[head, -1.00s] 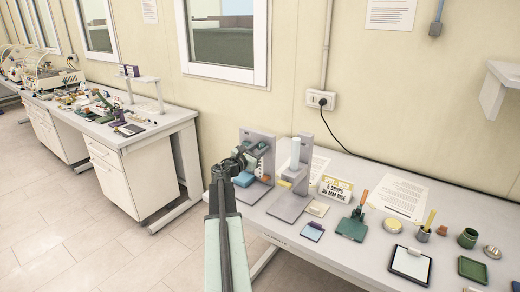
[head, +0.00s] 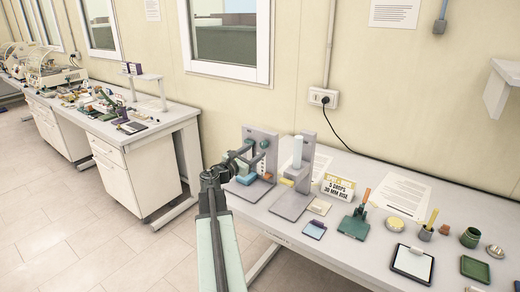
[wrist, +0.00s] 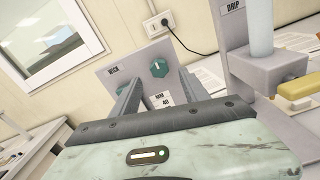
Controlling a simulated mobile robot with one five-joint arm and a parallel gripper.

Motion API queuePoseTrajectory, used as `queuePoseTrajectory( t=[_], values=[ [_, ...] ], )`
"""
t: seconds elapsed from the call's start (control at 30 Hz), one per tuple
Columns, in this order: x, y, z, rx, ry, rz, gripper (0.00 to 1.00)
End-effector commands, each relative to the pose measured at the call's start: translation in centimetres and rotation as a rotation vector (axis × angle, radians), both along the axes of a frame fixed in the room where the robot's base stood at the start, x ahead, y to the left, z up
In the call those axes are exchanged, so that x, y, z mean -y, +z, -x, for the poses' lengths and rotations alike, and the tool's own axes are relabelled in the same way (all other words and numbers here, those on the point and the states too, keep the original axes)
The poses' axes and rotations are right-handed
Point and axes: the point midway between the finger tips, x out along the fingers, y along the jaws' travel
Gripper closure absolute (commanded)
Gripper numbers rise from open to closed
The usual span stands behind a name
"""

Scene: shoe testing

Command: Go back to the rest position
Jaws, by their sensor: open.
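My gripper (head: 241,164) is at the left end of the near workbench, in front of a grey upright stand. It is open, and I see nothing held in it. In the wrist view its two grey fingers (wrist: 152,99) stand apart in front of a panel marked "NECK" (wrist: 113,72) with teal knobs (wrist: 159,67). A small label with "MM" and "40" shows between the fingers. Whether the fingers touch the panel I cannot tell.
A second stand (head: 304,165), marked "DRIP" in the wrist view, is close to the right with a white cylinder. A sign (head: 340,189), green tool (head: 355,222) and clipboard (head: 412,262) lie further right. Another bench (head: 180,120) stands left. The floor (head: 110,230) between is clear.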

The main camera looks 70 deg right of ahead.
Motion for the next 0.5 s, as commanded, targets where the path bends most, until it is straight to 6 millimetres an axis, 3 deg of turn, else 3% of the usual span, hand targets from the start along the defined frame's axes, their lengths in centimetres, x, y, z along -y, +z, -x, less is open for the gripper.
queuePoseTrajectory(
  t=[0.1, 0.5],
  values=[
    [-1.29, -0.01, -0.23, 0.0, -0.001, 0.0, 0.47],
    [-1.23, 0.0, -0.29, 0.0, -0.001, 0.0, 0.47]
  ],
)
